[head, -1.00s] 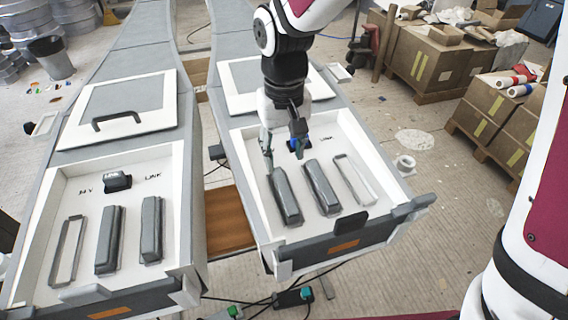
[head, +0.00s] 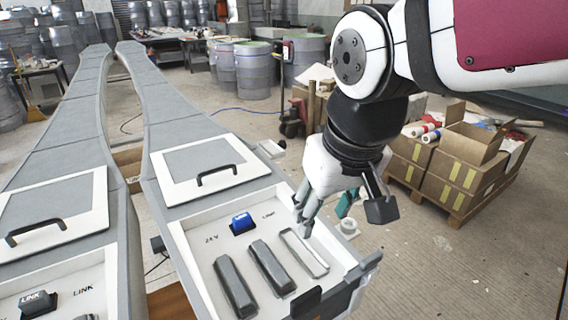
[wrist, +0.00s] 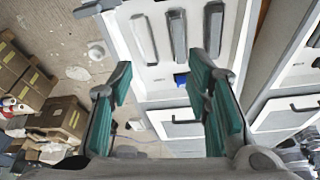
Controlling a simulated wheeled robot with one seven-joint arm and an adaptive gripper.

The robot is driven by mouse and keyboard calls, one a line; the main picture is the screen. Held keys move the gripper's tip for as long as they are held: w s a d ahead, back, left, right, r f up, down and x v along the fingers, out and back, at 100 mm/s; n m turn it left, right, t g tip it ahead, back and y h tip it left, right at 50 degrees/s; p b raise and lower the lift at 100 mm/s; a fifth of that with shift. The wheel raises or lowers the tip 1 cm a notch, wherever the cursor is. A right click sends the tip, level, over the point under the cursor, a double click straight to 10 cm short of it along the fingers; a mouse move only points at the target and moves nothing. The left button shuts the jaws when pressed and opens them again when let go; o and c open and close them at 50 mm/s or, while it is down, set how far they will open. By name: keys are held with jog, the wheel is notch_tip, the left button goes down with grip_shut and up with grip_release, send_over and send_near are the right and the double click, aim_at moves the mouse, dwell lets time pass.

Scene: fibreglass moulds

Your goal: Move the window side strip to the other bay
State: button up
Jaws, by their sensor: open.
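The right mould's bay (head: 195,262) holds two dark grey strips side by side, a left one (head: 234,285) and a middle one (head: 270,266), and a pale, hollow strip-shaped outline (head: 304,253) at the right. I cannot tell which strip is on the window side. The left mould's bay (head: 90,283) is mostly cut off, so its strips are hidden. My gripper (head: 325,208) is open and empty, above and beyond the right bay's far right corner. In the wrist view its teal-padded fingers (wrist: 160,75) stand apart, with the right bay's strips (wrist: 178,36) beyond them.
A blue block (head: 242,223) sits at the right bay's back and a black one (head: 38,303) in the left bay. Lids with handles (head: 216,172) lie behind the bays. Cardboard boxes (head: 450,165) stand at the right. A white roll (head: 349,227) lies on the floor.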

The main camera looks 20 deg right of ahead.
jog(key=s+d+m+t, duration=0.1)
jog(key=s+d, duration=0.2)
jog(key=s, duration=0.3)
jog(key=shift+d+r, duration=0.25)
jog(key=shift+r, duration=0.15)
